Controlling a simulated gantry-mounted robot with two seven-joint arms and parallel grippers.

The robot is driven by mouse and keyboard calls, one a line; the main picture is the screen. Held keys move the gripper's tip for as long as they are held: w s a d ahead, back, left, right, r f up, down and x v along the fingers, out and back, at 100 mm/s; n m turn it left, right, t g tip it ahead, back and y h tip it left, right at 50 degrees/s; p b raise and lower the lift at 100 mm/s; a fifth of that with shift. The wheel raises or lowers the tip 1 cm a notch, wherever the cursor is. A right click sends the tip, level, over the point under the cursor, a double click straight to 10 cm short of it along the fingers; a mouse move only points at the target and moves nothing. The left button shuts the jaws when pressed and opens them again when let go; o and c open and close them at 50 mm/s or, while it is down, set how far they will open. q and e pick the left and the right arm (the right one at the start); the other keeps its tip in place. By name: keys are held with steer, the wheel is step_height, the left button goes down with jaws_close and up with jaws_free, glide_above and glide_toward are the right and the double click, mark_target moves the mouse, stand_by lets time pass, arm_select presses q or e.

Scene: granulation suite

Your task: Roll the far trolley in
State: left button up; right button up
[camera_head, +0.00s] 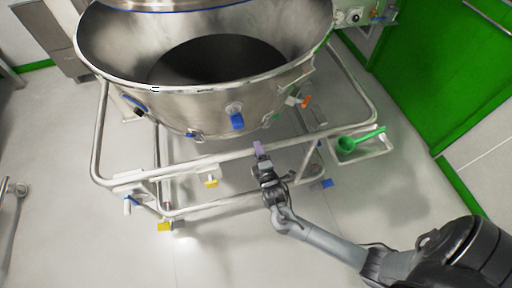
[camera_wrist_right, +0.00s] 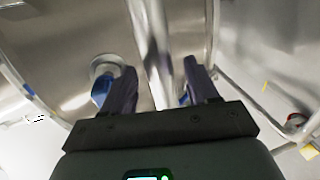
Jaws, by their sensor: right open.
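The trolley (camera_head: 240,153) is a tubular steel frame carrying a large, open steel bowl (camera_head: 180,100). It stands upright on the floor in the upper middle of the head view. My right gripper (camera_head: 259,150) is at the middle of its front rail. In the right wrist view my right gripper (camera_wrist_right: 160,88) is open, and a steel bar (camera_wrist_right: 155,50) runs between its two dark fingers. I cannot tell whether either finger touches the bar. My left gripper is not in view.
A tray (camera_head: 374,150) with a green scoop (camera_head: 360,140) sits at the frame's right side. A green door (camera_head: 440,70) is at the right, and a steel cabinet (camera_head: 55,35) at the upper left. Part of a metal frame (camera_head: 12,205) shows at the left edge. The front floor is clear.

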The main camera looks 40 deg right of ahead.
steer(key=shift+b+x, duration=0.55)
steer(key=shift+x, duration=1.55)
steer(key=shift+d, duration=0.1)
steer(key=shift+c, duration=0.4)
jaws_close()
